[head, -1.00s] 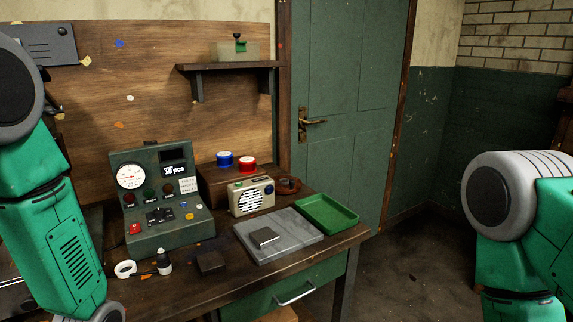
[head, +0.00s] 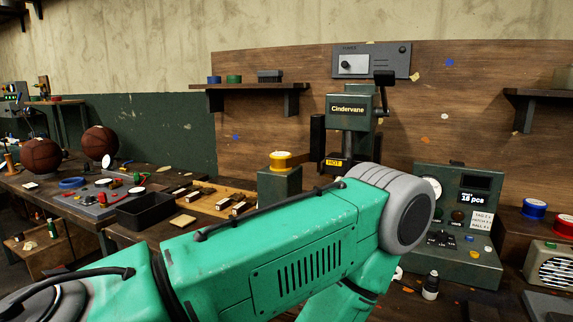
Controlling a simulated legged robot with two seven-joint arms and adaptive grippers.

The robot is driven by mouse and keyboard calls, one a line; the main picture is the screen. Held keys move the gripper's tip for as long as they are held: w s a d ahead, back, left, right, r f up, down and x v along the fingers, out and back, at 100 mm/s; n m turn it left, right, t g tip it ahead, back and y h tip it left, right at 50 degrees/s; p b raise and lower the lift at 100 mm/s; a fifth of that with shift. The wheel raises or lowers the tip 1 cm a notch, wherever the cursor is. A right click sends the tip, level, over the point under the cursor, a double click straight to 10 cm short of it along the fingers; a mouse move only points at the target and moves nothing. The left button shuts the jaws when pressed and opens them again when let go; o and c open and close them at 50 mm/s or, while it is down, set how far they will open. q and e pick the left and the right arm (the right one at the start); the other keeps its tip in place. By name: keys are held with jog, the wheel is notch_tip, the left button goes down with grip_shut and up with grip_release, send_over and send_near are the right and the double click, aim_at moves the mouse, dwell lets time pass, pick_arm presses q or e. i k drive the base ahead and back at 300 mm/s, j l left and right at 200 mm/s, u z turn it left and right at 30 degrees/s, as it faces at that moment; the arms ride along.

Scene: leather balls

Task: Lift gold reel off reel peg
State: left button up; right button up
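The gold reel (head: 280,160), yellow with a pale rim, sits on top of a dark green block (head: 279,186) left of the press marked Cindervane. I cannot make out the peg; the reel covers the block's top. My green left arm crosses the front of the view, bends at a grey joint and runs down out of the picture. It hides the bench below the green block. My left gripper is out of view. My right arm and gripper are also out of view.
The Cindervane press (head: 349,120) stands right of the reel. A counter console (head: 459,222) stands further right, near a blue reel (head: 535,208) and red reel (head: 563,227). A black tray (head: 145,209) and wooden board (head: 215,197) lie left. A shelf (head: 250,87) hangs above.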

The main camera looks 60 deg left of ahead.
aim_at(281, 160)
jog(key=j+u, duration=0.1)
jog(key=u, duration=1.8)
